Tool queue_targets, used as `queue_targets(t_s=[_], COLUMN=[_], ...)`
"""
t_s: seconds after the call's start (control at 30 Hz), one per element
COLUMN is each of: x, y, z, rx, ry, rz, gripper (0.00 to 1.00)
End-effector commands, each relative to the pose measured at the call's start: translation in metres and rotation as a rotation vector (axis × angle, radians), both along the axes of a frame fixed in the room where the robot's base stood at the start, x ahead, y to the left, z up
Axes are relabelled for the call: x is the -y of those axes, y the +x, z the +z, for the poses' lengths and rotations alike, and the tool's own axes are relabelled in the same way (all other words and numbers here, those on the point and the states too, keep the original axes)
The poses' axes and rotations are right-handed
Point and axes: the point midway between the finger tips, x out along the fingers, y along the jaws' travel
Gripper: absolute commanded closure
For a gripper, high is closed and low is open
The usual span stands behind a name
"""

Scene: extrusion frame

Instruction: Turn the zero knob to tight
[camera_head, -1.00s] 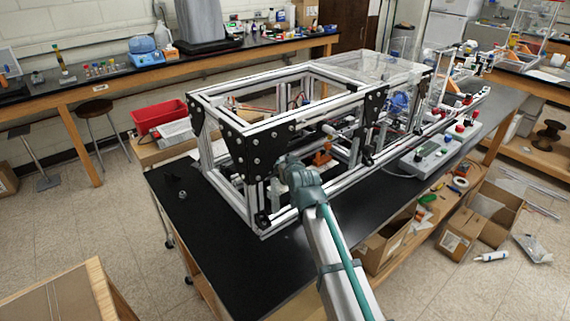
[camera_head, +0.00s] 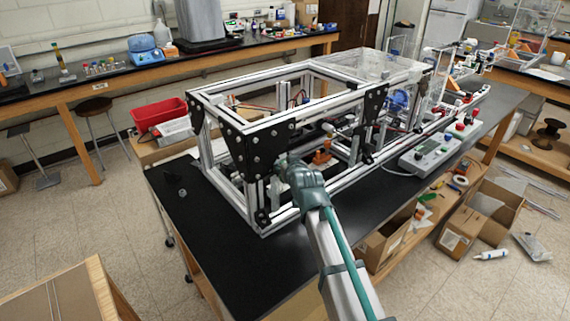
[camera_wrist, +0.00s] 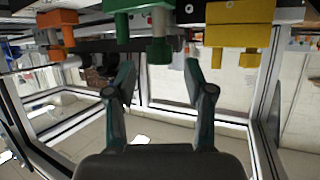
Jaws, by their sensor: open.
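In the wrist view, three coloured blocks with knobs run along the top. The orange block (camera_wrist: 57,19) is at left, the green block (camera_wrist: 122,14) in the middle and the yellow block (camera_wrist: 240,14) at right. A green knob (camera_wrist: 160,50) lies just beyond and between the fingertips of my gripper (camera_wrist: 160,67). The fingers are spread with nothing between them. I see no label telling which knob is the zero knob. In the head view, an orange fixture (camera_head: 322,157) shows inside the frame; my wrist hides the green and yellow blocks and the fingers.
The aluminium extrusion frame (camera_head: 305,197) with black corner plates (camera_head: 255,150) surrounds the work area closely. A control box (camera_head: 435,150) stands at right on the black table (camera_head: 190,205). A red bin (camera_head: 158,113) is behind. The table's front left is mostly clear.

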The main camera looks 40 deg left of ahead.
Motion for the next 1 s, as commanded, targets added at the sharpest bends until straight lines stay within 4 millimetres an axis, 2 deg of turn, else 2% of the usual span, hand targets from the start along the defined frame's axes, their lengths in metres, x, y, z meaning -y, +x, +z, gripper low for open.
queue_targets(t_s=[0.3,0.5,1.0], x=[0.048,0.068,0.075], y=[-0.036,-0.052,-0.052], z=[0.022,0.034,0.035], rx=[0.0,0.0,-0.001], ry=[0.0,0.0,-0.001], rz=[0.0,0.0,-0.004], gripper=[0.47,0.47,0.47])
